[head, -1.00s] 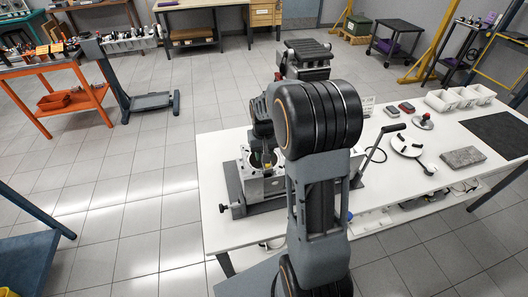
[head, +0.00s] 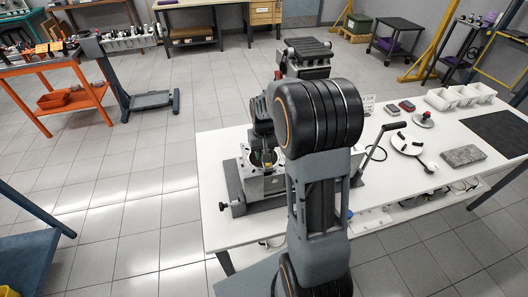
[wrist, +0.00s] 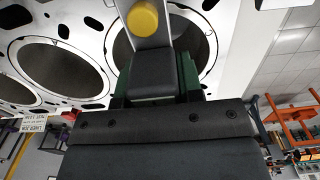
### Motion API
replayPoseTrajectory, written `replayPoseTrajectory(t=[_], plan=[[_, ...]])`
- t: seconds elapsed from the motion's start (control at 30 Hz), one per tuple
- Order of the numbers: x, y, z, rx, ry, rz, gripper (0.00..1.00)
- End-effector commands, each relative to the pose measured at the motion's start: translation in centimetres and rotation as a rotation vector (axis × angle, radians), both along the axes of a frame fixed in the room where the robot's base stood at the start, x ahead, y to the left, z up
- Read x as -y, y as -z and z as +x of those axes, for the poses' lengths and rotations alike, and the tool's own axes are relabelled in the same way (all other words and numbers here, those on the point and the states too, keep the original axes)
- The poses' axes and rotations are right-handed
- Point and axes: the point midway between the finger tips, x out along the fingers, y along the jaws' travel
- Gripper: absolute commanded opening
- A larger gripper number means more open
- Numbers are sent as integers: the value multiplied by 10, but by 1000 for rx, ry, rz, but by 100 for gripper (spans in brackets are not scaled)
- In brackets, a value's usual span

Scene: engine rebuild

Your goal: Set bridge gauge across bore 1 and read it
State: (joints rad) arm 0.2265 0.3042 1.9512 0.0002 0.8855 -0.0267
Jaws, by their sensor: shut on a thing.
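The engine block (head: 262,186) stands on a dark fixture at the left end of the white bench. Its deck with large round bores fills the upper part of the wrist view, one bore (wrist: 62,72) at the left. My gripper (wrist: 153,75) is at the block, over a bore, and shut on the bridge gauge. The gauge shows as a grey bar with a round yellow cap (wrist: 144,20). Green surfaces show on both sides of the dark finger. The gripper and arm hide much of the gauge and bore. I cannot tell whether the gauge touches the deck, and no reading is visible.
A lever handle (head: 379,140) rises right of my arm. On the bench's right are a round white plate (head: 407,143), a grey slab (head: 463,155), white bins (head: 460,97) and a dark mat (head: 497,130). An orange cart (head: 60,92) stands far left. The front right bench is mostly clear.

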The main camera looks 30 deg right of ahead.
Motion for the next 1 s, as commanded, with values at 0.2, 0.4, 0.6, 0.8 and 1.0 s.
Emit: replayPoseTrajectory(t=[0.2,0.4,0.6,0.8,1.0], plan=[[0,-1,0,1,0,0,44],[0,0,0,0,0,0,64],[0,1,0,-2,0,0,64],[0,-13,0,2,0,0,64],[0,-51,1,6,0,-1,64]])
